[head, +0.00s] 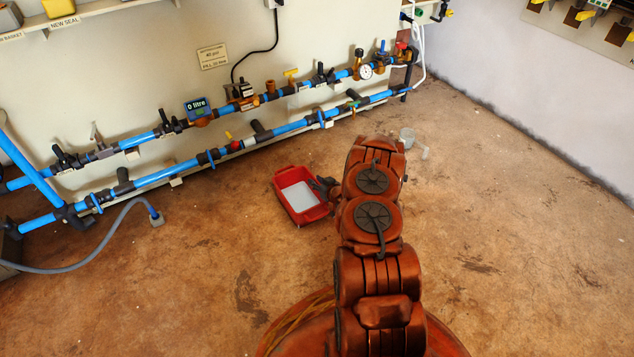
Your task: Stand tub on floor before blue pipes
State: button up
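A red tub (280,187) with a pale white inside shows in the head view, a little left of the centre. It looks roughly level, in front of the blue pipes (290,128) on the wall. My gripper (322,188) is at the tub's right rim, small and dark, partly hidden by my own arm. It seems to touch the rim, but I cannot see whether the fingers are closed on it. I cannot tell whether the tub's base rests on the floor (190,280) or hangs just above it.
A grey hose (95,245) with an end fitting (156,219) lies on the floor at the left. A small clear cup (407,137) stands beyond my arm. A pressure gauge (366,72) and valves sit on the pipes. The floor around the tub is clear.

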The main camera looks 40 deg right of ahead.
dwell(0.3)
jog(key=p+v, duration=0.5)
jog(key=v, duration=0.7)
jog(key=w+a+r+n+g, duration=0.2)
jog(key=w+a+r+g, duration=0.25)
jog(key=r, duration=0.55)
jog(key=s+a+r+g, duration=0.45)
jog(key=a+r, duration=0.45)
jog(key=r, duration=0.3)
jog(key=s+a+r+g, duration=0.2)
jog(key=s+a+r, duration=0.4)
jog(key=s, duration=0.5)
jog(key=s+a+r+g, duration=0.3)
jog(key=s+a+r, duration=0.3)
jog(key=s, duration=0.6)
jog(key=s+a+r+g, duration=0.2)
jog(key=s+a+r, duration=0.4)
jog(key=s, duration=0.6)
jog(key=shift+a+m+g, duration=0.3)
jog(key=shift+a, duration=0.2)
jog(key=shift+r, duration=0.15)
